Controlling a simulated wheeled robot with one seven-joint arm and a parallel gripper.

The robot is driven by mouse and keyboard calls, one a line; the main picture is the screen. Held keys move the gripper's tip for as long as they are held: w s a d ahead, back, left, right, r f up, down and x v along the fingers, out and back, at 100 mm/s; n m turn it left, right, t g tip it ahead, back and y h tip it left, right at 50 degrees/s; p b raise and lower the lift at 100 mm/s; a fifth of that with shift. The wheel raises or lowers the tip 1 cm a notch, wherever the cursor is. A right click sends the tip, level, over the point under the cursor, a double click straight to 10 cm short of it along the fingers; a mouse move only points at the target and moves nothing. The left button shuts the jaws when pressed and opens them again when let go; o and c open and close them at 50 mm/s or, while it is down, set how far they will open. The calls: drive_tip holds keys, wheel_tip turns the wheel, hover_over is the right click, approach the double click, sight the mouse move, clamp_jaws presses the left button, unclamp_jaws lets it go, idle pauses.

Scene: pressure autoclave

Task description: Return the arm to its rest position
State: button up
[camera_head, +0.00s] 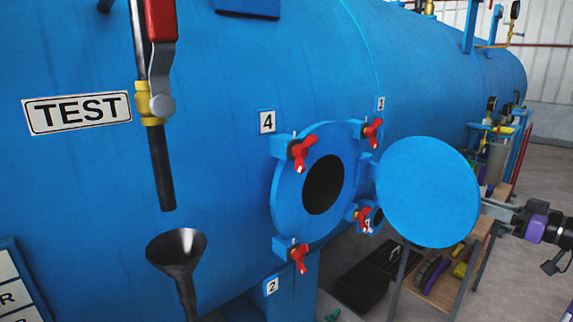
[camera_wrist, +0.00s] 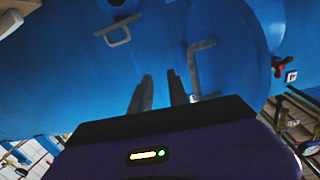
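My gripper (camera_wrist: 160,82) shows in the wrist view with its two dark fingers apart and nothing visible between them. In the head view my purple and black wrist is at the right edge, and its finger end is small, just right of the round blue door (camera_head: 428,192). I cannot tell from this view whether the fingers touch anything. The door stands swung open to the right of the dark round opening (camera_head: 323,184) in the blue autoclave (camera_head: 210,75). In the wrist view, blue surfaces with a grey handle (camera_wrist: 120,30) and a bent grey bar (camera_wrist: 200,68) lie beyond the fingers.
Red clamp handles (camera_head: 302,150) surround the opening. A black funnel (camera_head: 176,250) stands below a pipe with a red-handled valve (camera_head: 160,60) at the left. A low shelf (camera_head: 445,285) with tools and a black case (camera_head: 375,280) are below the door. Floor shows at the right.

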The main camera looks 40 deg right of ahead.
drive_tip(key=w+a+f+m+g+h+p, duration=0.15)
drive_tip(key=w+a+f, duration=0.3)
drive_tip(key=f, duration=0.45)
drive_tip(key=w+a+f+m+g+h+p, duration=0.1)
drive_tip(key=w+a+f+m+g, duration=0.15)
drive_tip(key=w+a+f, duration=0.4)
drive_tip(key=s+a+f+m+g+p, duration=0.15)
drive_tip(key=s+a+f, duration=0.35)
drive_tip(key=a+f, duration=0.8)
drive_tip(key=s+a+r+n+p, duration=0.1)
drive_tip(key=s+a+p, duration=0.1)
drive_tip(key=s+a, duration=0.35)
drive_tip(key=s+a+r+n+p, duration=0.1)
drive_tip(key=s+a+n, duration=0.15)
drive_tip(key=a, duration=0.65)
drive_tip(key=s+a+r+n+t+y+p, duration=0.2)
drive_tip(key=s+a+r+n+y, duration=0.1)
drive_tip(key=s+a+r, duration=0.8)
wheel_tip(320, 180, up, 4)
drive_tip(key=a, duration=0.2)
drive_tip(key=shift+s+a+t+p, duration=0.25)
drive_tip(key=shift+a+t+p, duration=0.1)
drive_tip(key=shift+d, duration=0.15)
